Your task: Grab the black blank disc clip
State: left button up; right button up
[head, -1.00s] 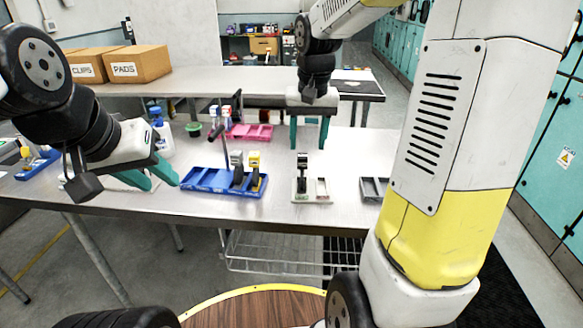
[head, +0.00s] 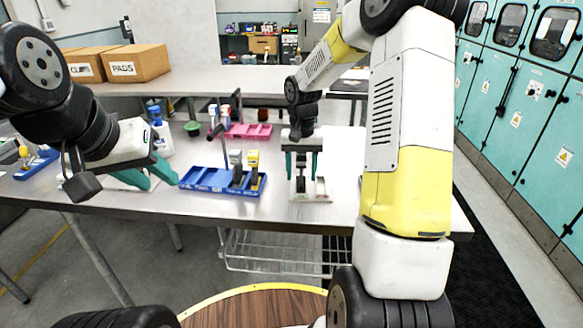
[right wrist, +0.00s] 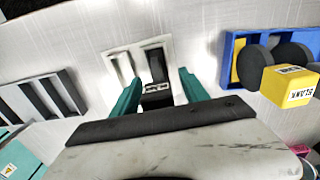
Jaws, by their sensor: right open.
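A black clip (head: 301,183) stands upright in one slot of a small white two-slot tray (head: 322,196) near the table's front edge. In the right wrist view the clip (right wrist: 157,68) has a pale label on its near end, too small to read. My right gripper (head: 303,174) is open above the tray, pointing down. In the right wrist view its fingers (right wrist: 160,84) stand apart on either side of the clip, with no grip on it. My left gripper (head: 163,184) is open and empty over the table's left part.
A blue tray (head: 208,188) with grey and yellow-topped clips stands left of the white tray. A yellow block (right wrist: 290,85) with a label shows there. A grey slotted tray (right wrist: 20,97) lies on the other side. A pink tray (head: 250,131) and bottles stand further back.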

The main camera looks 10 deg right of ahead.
jog(key=shift+f, duration=0.45)
jog(key=shift+c, duration=0.4)
grip_shut()
jog(key=shift+r, duration=0.1)
